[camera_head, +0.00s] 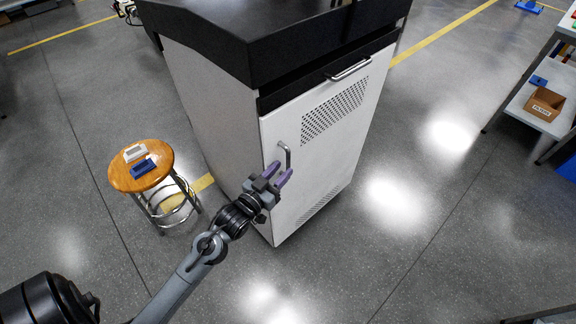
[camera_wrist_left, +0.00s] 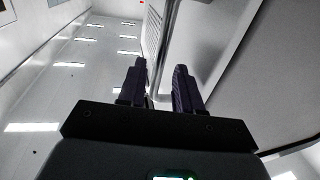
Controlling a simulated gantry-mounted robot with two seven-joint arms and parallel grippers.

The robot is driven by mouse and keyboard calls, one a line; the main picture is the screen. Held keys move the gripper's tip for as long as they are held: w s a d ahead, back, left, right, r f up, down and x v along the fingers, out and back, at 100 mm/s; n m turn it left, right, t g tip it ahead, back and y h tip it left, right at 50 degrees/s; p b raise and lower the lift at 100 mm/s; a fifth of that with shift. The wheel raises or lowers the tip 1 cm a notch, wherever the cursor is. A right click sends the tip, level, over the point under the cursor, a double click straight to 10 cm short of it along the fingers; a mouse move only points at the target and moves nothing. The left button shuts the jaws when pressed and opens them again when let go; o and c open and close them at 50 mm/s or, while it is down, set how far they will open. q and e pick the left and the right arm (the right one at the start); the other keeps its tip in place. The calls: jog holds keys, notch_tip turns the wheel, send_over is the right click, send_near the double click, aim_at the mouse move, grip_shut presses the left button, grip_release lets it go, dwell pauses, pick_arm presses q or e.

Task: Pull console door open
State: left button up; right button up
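The white console door (camera_head: 330,150) fills the front of the console (camera_head: 205,95) and appears closed. It has perforated vents and a vertical metal handle (camera_head: 286,154) near its left edge. My left gripper (camera_head: 278,172) is at the lower part of this handle, its two purple-grey fingers spread and pointing toward the door. In the left wrist view the fingers (camera_wrist_left: 160,82) are apart, with the handle's bar (camera_wrist_left: 165,55) showing in the gap between and beyond them. I cannot tell if a finger touches it. My right gripper is out of view.
A round wooden stool (camera_head: 122,178) with a white and a blue block stands left of the console. A drawer pull (camera_head: 350,70) sits above the door. A shelf with a cardboard box (camera_head: 545,104) is at far right. The floor before the door is clear.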

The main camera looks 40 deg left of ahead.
aim_at(287, 165)
pick_arm(q)
jog(key=shift+w+a+b, duration=0.15)
jog(key=shift+w+b, duration=0.35)
jog(key=shift+w, duration=1.6)
jog(key=shift+c, duration=0.3)
grip_shut()
